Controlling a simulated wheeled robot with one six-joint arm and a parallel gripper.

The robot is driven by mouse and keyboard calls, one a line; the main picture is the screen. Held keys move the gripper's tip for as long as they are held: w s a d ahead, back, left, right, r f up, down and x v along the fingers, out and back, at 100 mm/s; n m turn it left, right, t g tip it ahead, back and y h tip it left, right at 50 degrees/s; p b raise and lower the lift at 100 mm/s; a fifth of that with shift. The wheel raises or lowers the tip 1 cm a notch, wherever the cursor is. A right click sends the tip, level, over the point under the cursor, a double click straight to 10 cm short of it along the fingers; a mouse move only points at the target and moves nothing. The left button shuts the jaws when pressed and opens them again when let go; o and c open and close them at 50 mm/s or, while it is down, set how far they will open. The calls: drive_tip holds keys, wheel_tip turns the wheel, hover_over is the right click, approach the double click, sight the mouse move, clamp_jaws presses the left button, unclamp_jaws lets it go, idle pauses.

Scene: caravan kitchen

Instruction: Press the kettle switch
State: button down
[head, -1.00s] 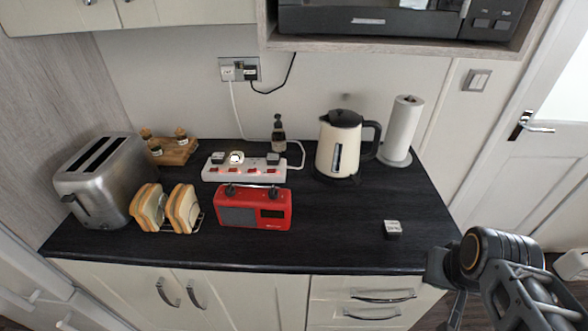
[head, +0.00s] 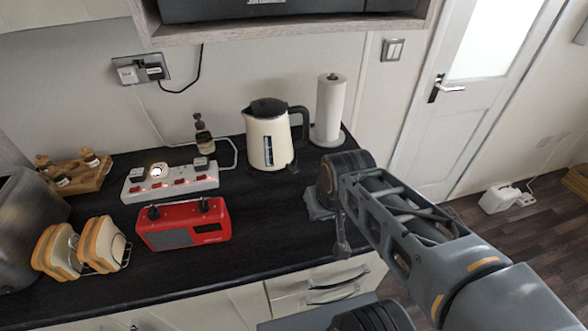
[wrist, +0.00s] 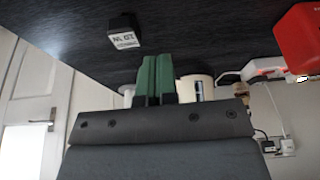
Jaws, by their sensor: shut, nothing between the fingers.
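The cream kettle (head: 267,143) with black lid and handle stands upright at the back of the dark counter. A small dark piece shows low on its handle side; I cannot tell whether it is the switch. In the wrist view, which is upside down, part of the kettle (wrist: 196,88) shows behind the fingers. My gripper (wrist: 155,75) has its two green fingers together, with nothing between them. It is apart from the kettle, over the front right part of the counter. My forearm covers that area in the head view.
A paper towel roll (head: 329,108) stands right of the kettle. A lit power strip (head: 170,181), small bottle (head: 203,135) and red radio (head: 184,224) are to its left. A dark labelled block (wrist: 124,32) lies near my gripper. A shelf (head: 290,30) overhangs the back.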

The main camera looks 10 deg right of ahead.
drive_tip(key=w+r+n, duration=0.2)
drive_tip(key=w, duration=0.9)
drive_tip(key=n+g+p, duration=0.1)
approach(295, 170)
drive_tip(key=shift+w+d+y, duration=0.15)
drive_tip(key=shift+d+y, duration=0.2)
drive_tip(key=shift+y, duration=0.05)
drive_tip(key=shift+f, duration=0.1)
drive_tip(key=shift+b+x, duration=2)
drive_tip(key=shift+x, duration=1.4)
